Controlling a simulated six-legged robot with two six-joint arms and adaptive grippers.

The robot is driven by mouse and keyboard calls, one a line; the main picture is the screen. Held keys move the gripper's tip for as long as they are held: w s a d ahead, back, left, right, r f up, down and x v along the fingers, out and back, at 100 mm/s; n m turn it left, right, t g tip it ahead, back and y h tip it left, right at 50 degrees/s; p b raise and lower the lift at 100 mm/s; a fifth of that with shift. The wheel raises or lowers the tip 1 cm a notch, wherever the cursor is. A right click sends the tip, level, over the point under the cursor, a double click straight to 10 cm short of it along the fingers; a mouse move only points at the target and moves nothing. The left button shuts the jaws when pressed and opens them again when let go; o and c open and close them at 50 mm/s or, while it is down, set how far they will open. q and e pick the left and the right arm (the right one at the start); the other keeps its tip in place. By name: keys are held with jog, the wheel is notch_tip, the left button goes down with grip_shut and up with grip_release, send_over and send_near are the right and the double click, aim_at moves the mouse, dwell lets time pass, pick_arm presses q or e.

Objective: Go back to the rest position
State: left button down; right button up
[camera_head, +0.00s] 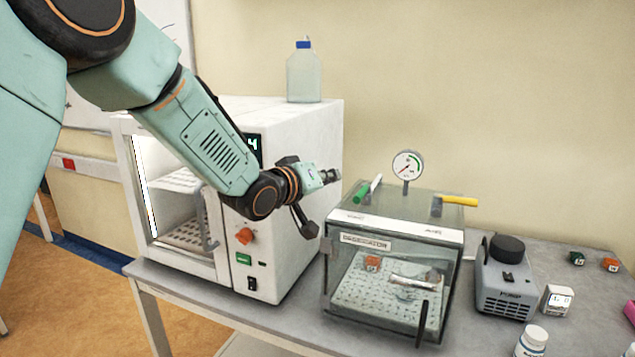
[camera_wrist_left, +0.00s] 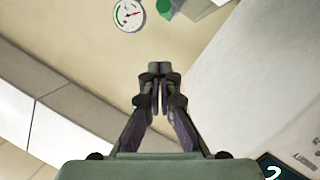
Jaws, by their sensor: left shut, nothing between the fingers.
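My left arm comes in from the upper left of the head view. My left gripper (camera_head: 328,176) is in front of the right side of the white oven-like cabinet (camera_head: 310,135), in the air to the left of the round gauge (camera_head: 407,165). In the left wrist view my left gripper (camera_wrist_left: 160,72) has its fingertips together with nothing between them. My right gripper is in neither view.
A clear desiccator box (camera_head: 455,275) with an orange block (camera_head: 372,263) inside stands on the grey bench (camera_head: 470,335). A pump (camera_head: 506,280), a white bottle (camera_head: 532,340) and small blocks are to its right. A capped bottle (camera_head: 304,75) stands on the cabinet.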

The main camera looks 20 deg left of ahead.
pick_arm(q)
jog(key=s+f+m+g+y+b, duration=0.1)
jog(key=s+f+g+b, duration=0.15)
jog(key=s+f, duration=0.65)
jog(key=s+f+m+g+y+b, duration=0.1)
jog(key=s+f+g+b, duration=0.2)
jog(key=f, duration=1.1)
jog(key=s+f+m+g+y+b, duration=0.1)
jog(key=s+f+g+b, duration=0.15)
jog(key=s+f, duration=0.7)
jog(key=s+f+g+b, duration=0.7)
jog(key=s+f+b, duration=0.4)
jog(key=s+f, duration=1.7)
jog(key=shift+f+m+y, duration=0.3)
jog(key=shift+f+y, duration=0.1)
